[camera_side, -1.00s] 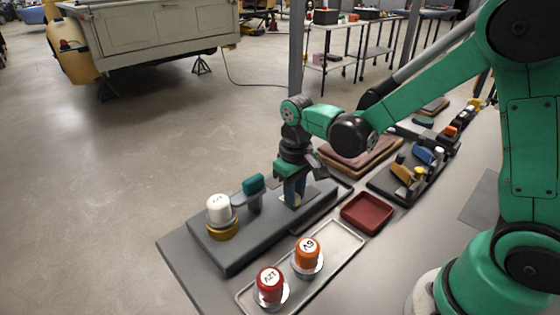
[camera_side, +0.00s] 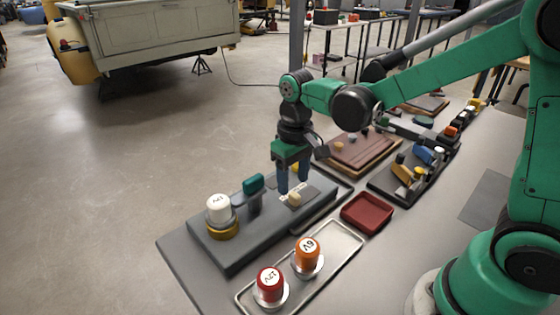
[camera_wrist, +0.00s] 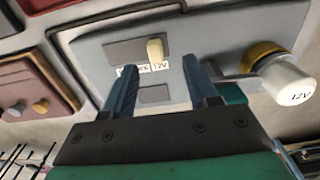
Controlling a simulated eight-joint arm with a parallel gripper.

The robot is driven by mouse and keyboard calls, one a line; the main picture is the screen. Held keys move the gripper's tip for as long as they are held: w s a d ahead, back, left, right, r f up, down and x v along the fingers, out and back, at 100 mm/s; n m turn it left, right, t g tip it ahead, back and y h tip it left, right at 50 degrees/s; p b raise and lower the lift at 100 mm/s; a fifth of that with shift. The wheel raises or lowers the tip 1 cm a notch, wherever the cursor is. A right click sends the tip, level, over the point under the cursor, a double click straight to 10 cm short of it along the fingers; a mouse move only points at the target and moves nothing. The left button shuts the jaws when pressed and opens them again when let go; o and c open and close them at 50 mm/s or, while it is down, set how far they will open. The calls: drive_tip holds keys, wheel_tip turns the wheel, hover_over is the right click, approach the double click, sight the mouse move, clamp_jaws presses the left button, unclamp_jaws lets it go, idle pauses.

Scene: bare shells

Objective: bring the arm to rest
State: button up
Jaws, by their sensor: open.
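My gripper (camera_side: 292,188) is open and empty, pointing down just above the grey panel (camera_side: 230,252). Its two blue fingers stand apart. A small cream knob (camera_side: 295,199) on the panel is just below the fingertips and stands clear of them. My arm is stretched out over the table from the right.
On the panel stand a teal lever (camera_side: 253,184) and a white 12V cap (camera_side: 219,208) on a yellow ring. A tray (camera_side: 352,240) holds red (camera_side: 269,280) and orange (camera_side: 307,250) caps. A red dish (camera_side: 367,213) and a dark rack (camera_side: 380,184) lie right of the gripper.

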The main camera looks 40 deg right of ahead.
drive_tip(key=shift+r, duration=0.9)
drive_tip(key=shift+s+r+t, duration=0.25)
drive_tip(key=shift+r+t, duration=0.05)
drive_tip(key=shift+r, duration=0.05)
drive_tip(key=s+d+r+t, duration=0.1)
drive_tip(key=s+r+t, duration=0.2)
drive_tip(key=s+t, duration=0.2)
drive_tip(key=shift+s+d+r+t, duration=0.25)
drive_tip(key=shift+r+t, duration=0.05)
drive_tip(key=shift+t, duration=0.5)
idle(0.8)
